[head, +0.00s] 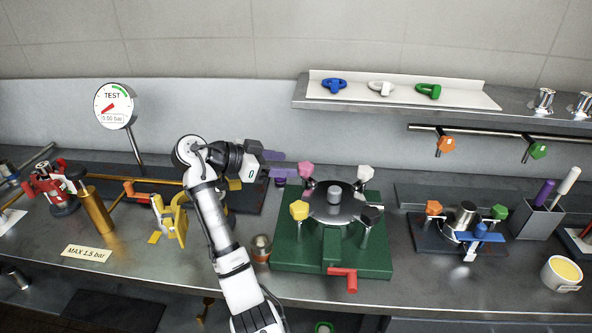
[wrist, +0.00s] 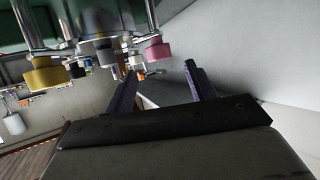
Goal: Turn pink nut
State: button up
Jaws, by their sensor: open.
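The pink nut (head: 305,169) sits on the back left side of a round metal lid (head: 336,213) on a green base (head: 286,250). My gripper (head: 291,164), with purple fingers, is open and level with the nut, just left of it. In the wrist view the pink nut (wrist: 157,50) appears beyond the fingertips, roughly between them in width. My gripper (wrist: 162,68) is empty there. The gap to the nut looks small; I cannot tell whether a finger touches it.
A yellow nut (head: 299,210), a white nut (head: 365,172) and a black nut (head: 371,213) stand around the same lid. A red handle (head: 343,277) sticks out in front. A shelf (head: 400,104) runs above at the right. A gauge (head: 115,106) stands at the left.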

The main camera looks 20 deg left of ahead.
jog(key=b+v, duration=0.1)
jog(key=v, duration=0.7)
